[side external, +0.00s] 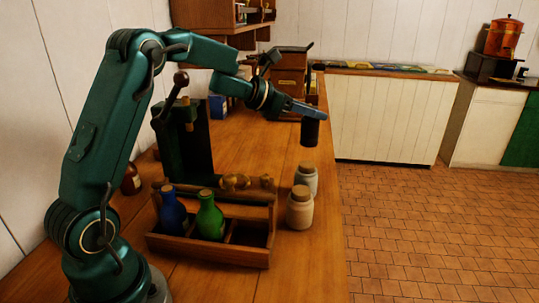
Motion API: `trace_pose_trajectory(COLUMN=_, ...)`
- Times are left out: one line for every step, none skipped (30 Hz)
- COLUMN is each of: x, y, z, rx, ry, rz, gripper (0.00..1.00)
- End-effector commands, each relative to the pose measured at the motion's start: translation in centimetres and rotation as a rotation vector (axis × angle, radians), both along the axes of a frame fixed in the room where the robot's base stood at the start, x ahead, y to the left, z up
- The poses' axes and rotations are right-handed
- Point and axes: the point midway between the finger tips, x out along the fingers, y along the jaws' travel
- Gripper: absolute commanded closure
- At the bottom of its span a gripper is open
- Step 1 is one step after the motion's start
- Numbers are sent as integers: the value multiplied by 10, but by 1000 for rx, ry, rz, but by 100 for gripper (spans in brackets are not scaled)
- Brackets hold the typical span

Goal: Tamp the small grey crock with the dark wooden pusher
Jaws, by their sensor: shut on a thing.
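My gripper (316,112) is shut on the dark wooden pusher (310,133). The pusher shows as a short, nearly black cylinder hanging upright below the jaws. The small grey crock (307,181) stands upright on the wooden counter, below the pusher, with a clear gap between them. Its top looks brownish. A cream crock (299,213) with a brown top stands in front of it and hides part of its lower side. The jaws' hold on the pusher's upper end is too small to see in detail.
A wooden caddy (207,252) left of the crocks holds a blue bottle (173,213) and a green bottle (210,217). A dark upright stand (190,140) rises behind it. The counter's right edge (335,200) drops off close beside the crocks.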

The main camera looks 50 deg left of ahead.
Motion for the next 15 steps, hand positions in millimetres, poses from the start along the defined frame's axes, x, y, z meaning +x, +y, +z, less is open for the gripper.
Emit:
trace_pose_trajectory(x=0, y=0, z=-4, rx=-3, ry=3, rz=0, gripper=100)
trace_pose_trajectory(x=0, y=0, z=-6, rx=-3, ry=2, rz=0, gripper=100)
trace_pose_trajectory(x=0, y=0, z=-9, rx=-3, ry=3, rz=0, gripper=100)
trace_pose_trajectory(x=0, y=0, z=-12, rx=-3, ry=3, rz=1, gripper=100)
trace_pose_trajectory(x=0, y=0, z=-16, rx=-3, ry=4, rz=1, gripper=100)
trace_pose_trajectory(x=0, y=0, z=-19, rx=-4, ry=3, rz=2, gripper=100)
trace_pose_trajectory(x=0, y=0, z=-22, rx=-4, ry=4, rz=2, gripper=100)
trace_pose_trajectory(x=0, y=0, z=-25, rx=-3, ry=3, rz=2, gripper=100)
trace_pose_trajectory(x=0, y=0, z=-29, rx=-3, ry=4, rz=2, gripper=100)
trace_pose_trajectory(x=0, y=0, z=-32, rx=-4, ry=4, rz=2, gripper=100)
trace_pose_trajectory(x=0, y=0, z=-34, rx=-3, ry=4, rz=1, gripper=100)
trace_pose_trajectory(x=0, y=0, z=-37, rx=-3, ry=3, rz=2, gripper=100)
trace_pose_trajectory(x=0, y=0, z=-39, rx=-3, ry=3, rz=2, gripper=100)
trace_pose_trajectory(x=0, y=0, z=-41, rx=-3, ry=2, rz=2, gripper=100)
trace_pose_trajectory(x=0, y=0, z=-43, rx=-3, ry=2, rz=2, gripper=100)
